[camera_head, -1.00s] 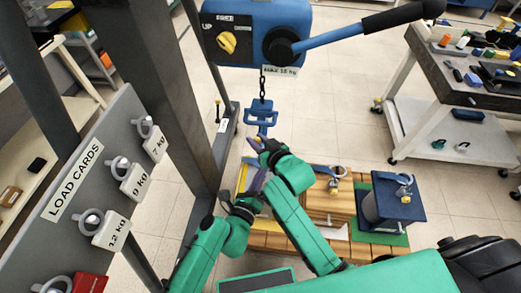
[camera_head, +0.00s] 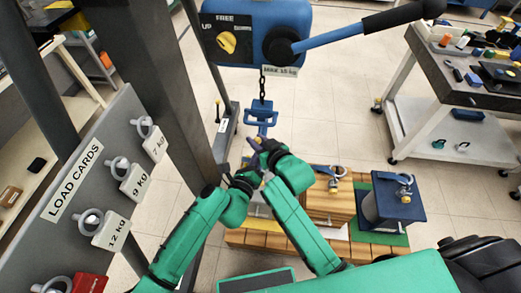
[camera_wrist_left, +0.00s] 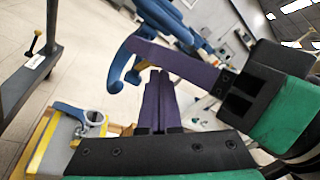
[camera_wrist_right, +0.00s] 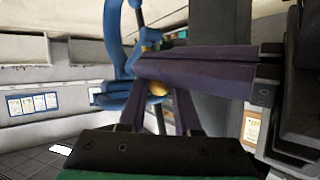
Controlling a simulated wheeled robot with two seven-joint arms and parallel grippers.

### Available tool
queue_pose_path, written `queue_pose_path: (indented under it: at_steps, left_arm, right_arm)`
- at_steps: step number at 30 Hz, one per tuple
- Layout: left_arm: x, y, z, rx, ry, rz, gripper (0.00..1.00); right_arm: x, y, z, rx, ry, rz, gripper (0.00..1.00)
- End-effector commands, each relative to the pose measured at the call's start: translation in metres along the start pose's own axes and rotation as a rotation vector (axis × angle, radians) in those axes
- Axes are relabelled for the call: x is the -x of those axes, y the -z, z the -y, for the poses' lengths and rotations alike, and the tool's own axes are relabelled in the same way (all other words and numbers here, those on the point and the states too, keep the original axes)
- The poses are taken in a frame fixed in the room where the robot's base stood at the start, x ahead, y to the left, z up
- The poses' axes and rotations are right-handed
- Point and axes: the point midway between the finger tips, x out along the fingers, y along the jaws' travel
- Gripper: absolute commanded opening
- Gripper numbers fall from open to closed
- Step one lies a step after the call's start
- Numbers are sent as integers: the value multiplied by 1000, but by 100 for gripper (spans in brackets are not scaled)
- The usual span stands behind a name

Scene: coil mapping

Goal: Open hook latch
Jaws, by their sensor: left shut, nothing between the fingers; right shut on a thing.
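The blue hook (camera_head: 264,129) hangs on a chain under the blue hoist, and it shows large in the left wrist view (camera_wrist_left: 117,68) and the right wrist view (camera_wrist_right: 113,45). A brass-coloured knob (camera_wrist_right: 158,88) shows on it near my right fingertips. My right gripper (camera_head: 254,143) is shut on the hook; the exact grip is partly hidden by my left fingers. My left gripper (camera_head: 254,164) is shut and empty, close below the right one. Its purple fingers (camera_wrist_left: 160,75) point up at the hook and cross in front of the right fingers. The latch itself I cannot make out clearly.
The hoist (camera_head: 262,30) with its long lever is above. A grey post (camera_head: 160,90) and the load-card board (camera_head: 90,180) stand at left. A wooden pallet (camera_head: 300,246) with weights (camera_head: 385,205) is below. A tool cart (camera_head: 440,135) stands at right.

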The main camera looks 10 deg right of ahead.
Motion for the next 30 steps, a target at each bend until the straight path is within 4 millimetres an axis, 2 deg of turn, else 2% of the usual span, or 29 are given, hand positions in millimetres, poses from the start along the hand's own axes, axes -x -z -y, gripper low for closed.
queue_pose_path:
  at_steps: [1,6,13,14,15,16,25,30]
  left_arm:
    - [0,-1,0,0,0,0,0]
    - [3,-13,5,-4,1,2,0]
    - [2,-15,7,0,4,5,0]
    - [2,-16,7,0,5,6,0]
    - [2,-16,7,0,5,6,0]
    - [2,-16,7,0,6,7,0]
    - [2,-18,7,-2,5,11,0]
    - [1,-19,6,-3,2,13,0]
  right_arm:
    - [0,5,-1,1,-1,-12,0]
    - [0,4,-1,1,-1,-11,0]
    - [0,2,-2,0,-3,-3,0]
    - [0,1,-2,0,-3,-2,43]
    - [0,0,-2,0,-4,-1,58]
    - [0,0,-2,0,-4,1,61]
    - [3,-6,-3,-1,-7,14,61]
    - [29,-6,-2,-1,-4,12,61]
